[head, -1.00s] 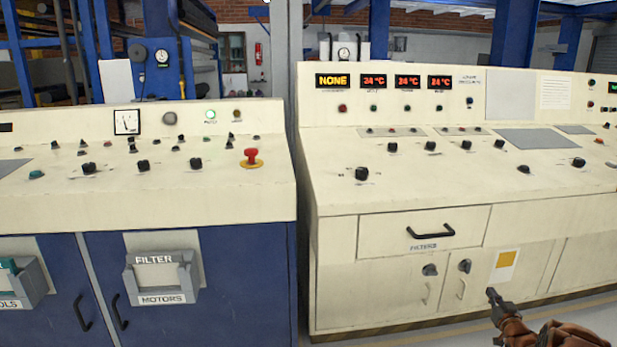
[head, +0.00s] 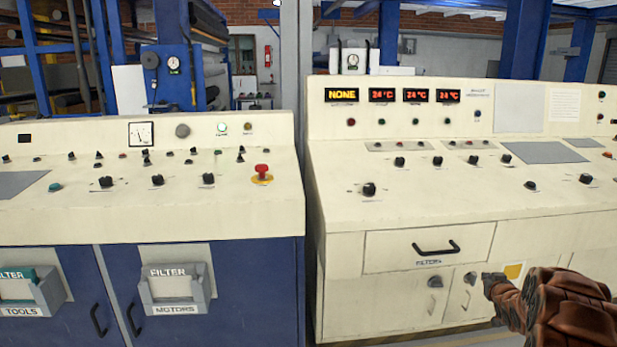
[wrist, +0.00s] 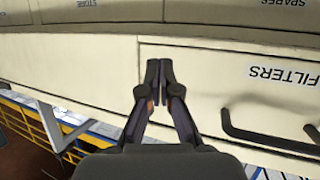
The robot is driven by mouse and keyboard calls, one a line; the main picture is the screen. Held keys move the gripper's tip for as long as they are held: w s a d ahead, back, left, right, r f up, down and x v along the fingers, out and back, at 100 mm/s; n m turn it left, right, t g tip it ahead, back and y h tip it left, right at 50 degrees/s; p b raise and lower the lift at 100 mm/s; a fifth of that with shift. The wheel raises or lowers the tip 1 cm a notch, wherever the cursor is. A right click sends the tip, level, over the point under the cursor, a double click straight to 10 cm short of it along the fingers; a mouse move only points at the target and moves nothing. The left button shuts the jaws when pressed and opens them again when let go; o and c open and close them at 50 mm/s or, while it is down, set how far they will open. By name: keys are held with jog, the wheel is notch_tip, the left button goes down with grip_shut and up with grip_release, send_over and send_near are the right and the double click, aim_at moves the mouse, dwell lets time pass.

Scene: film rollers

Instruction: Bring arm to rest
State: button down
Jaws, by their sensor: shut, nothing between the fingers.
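My gripper (head: 488,283) is at the lower right of the head view, in front of the right cream console's lower cabinet doors. My brown arm reaches in from the lower right corner. In the wrist view my gripper (wrist: 158,100) has its two dark fingers together, with nothing between them. The cream front of a console lies beyond the fingertips, with the FILTERS drawer and its black handle (wrist: 265,135) to their right. I cannot tell whether the fingertips touch the console.
The right cream console (head: 400,215) stands beside the left console (head: 200,220), with a narrow gap between. The left one has a red emergency button (head: 262,173) and label holders (head: 175,290) on blue doors. The FILTERS drawer (head: 385,252) is closed.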

jog(key=s+a+r+g+y+p, duration=0.1)
jog(key=s+a+r+g+p, duration=0.85)
jog(key=s+a+r, duration=1.1)
jog(key=s+a+r+g+y+p, duration=0.1)
jog(key=s+a+r+p, duration=0.3)
jog(key=s, duration=0.7)
jog(key=s+a+r+n+g+y+p, duration=0.1)
jog(key=s+a+r+g+p, duration=0.2)
jog(key=s+a, duration=0.6)
jog(key=s+a+r+n+g+y+p, duration=0.1)
jog(key=s+a+r+p, duration=0.4)
jog(key=s, duration=1)
jog(key=shift+s+a+r+g, duration=0.25)
jog(key=shift+a+r+g, duration=0.2)
jog(key=shift+a+r, duration=0.6)
jog(key=shift+a+f, duration=0.15)
jog(key=shift+f, duration=0.1)
